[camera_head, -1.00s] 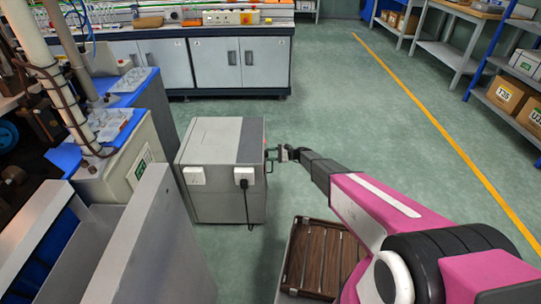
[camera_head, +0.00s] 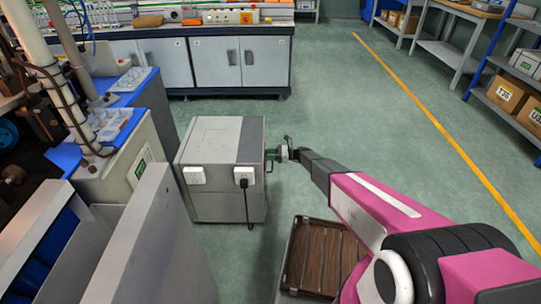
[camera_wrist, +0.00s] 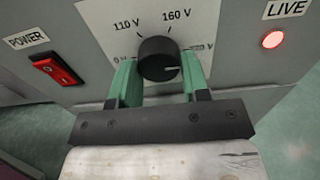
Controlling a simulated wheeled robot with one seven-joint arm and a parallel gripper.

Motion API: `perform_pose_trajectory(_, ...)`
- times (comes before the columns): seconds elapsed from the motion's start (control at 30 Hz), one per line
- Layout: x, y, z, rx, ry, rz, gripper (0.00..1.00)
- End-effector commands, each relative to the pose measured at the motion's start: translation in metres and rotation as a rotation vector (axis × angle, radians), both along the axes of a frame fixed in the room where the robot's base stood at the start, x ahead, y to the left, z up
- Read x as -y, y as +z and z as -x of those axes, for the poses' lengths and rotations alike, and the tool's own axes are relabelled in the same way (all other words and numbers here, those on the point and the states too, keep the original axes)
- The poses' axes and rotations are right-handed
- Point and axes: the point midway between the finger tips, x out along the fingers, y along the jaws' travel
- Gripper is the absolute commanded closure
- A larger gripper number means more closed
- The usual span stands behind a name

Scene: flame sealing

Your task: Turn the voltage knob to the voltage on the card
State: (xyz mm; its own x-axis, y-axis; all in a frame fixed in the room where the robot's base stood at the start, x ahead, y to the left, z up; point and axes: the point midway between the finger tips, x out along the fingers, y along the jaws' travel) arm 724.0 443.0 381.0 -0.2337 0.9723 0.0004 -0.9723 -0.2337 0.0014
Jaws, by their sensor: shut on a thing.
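The black voltage knob (camera_wrist: 158,58) sits on a white dial plate on the grey power box (camera_head: 228,142). My gripper (camera_wrist: 160,78) has its green fingers on either side of the knob and is shut on it. The knob's pale mark points right and slightly down, below the partly covered right-hand label. The labels 0 V, 110 V and 160 V run along the left and top of the dial. In the head view, my gripper (camera_head: 274,154) is at the box's right side. I cannot make out a card with a readable voltage.
A red power switch (camera_wrist: 58,70) is left of the dial, and a lit red LIVE lamp (camera_wrist: 272,40) is right of it. A slatted brown crate (camera_head: 322,262) lies under my arm. A machine with a small white-and-green panel (camera_head: 142,166) stands left. Floor beyond the box is clear.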

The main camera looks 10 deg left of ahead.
Motion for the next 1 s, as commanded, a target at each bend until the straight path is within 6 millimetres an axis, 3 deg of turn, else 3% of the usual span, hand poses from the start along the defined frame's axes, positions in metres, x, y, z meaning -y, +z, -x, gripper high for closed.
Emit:
perform_pose_trajectory(0.47,0.001,-0.002,0.0,-0.014,-0.001,0.006,0.81)
perform_pose_trajectory(0.5,0.001,-0.002,0.0,-0.014,-0.001,0.006,0.51)
perform_pose_trajectory(0.57,0.001,-0.001,0.0,-0.014,-0.001,0.006,0.33)
perform_pose_trajectory(0.87,0.002,-0.001,0.0,-0.013,-0.001,0.004,0.33)
perform_pose_trajectory(1.0,0.013,0.0,-0.003,-0.013,-0.002,0.004,0.33)
